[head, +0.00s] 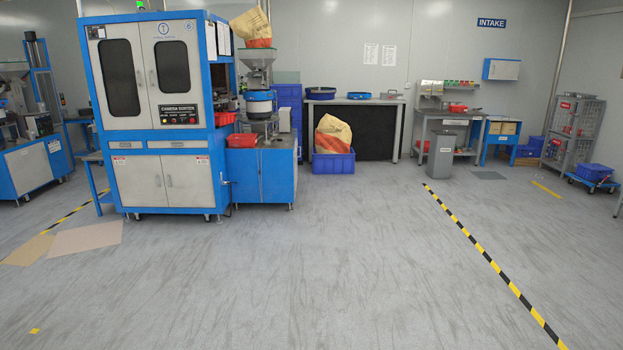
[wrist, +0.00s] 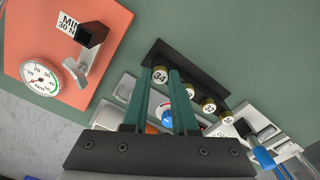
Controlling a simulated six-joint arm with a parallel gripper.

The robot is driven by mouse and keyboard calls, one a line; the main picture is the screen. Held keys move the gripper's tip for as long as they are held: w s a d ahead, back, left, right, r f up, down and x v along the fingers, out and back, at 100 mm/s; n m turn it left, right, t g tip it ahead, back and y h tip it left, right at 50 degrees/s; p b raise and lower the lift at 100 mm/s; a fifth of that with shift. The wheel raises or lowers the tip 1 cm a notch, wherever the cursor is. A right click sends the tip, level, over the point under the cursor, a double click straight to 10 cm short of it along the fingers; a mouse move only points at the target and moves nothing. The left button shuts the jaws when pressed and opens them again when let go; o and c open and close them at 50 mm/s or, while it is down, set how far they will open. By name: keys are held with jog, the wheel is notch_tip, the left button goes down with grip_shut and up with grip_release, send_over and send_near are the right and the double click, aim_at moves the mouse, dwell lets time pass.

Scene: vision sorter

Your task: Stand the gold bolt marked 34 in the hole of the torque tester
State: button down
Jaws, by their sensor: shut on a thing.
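In the wrist view, my gripper (wrist: 160,72) is shut on the gold bolt marked 34 (wrist: 160,77). The bolt's pale numbered face shows between the two green fingertips. It is at the left end of a black rack; I cannot tell whether it is clear of the rack. The torque tester (wrist: 105,19) is to the left, an orange-red plate with a round Nm dial (wrist: 41,77), a grey bracket and a dark block beside a "MIN 30 N" label. I cannot make out its hole. The head view shows neither my gripper nor the bolt.
In the wrist view, the black rack (wrist: 190,62) holds several other gold bolts (wrist: 208,104) right of my fingers. Pale trays and blue and orange items lie close behind the fingers. The green surface (wrist: 230,25) beyond the rack is clear. The head view shows open floor (head: 300,260) and a camera sorter (head: 150,110).

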jog(key=shift+r, duration=3.15)
jog(key=w+d+r, duration=0.1)
jog(key=d+r, duration=0.4)
jog(key=d, duration=0.5)
jog(key=shift+a+f, duration=0.15)
jog(key=shift+f, duration=2.55)
jog(key=shift+f, duration=1.8)
jog(key=shift+c, duration=1.1)
grip_release()
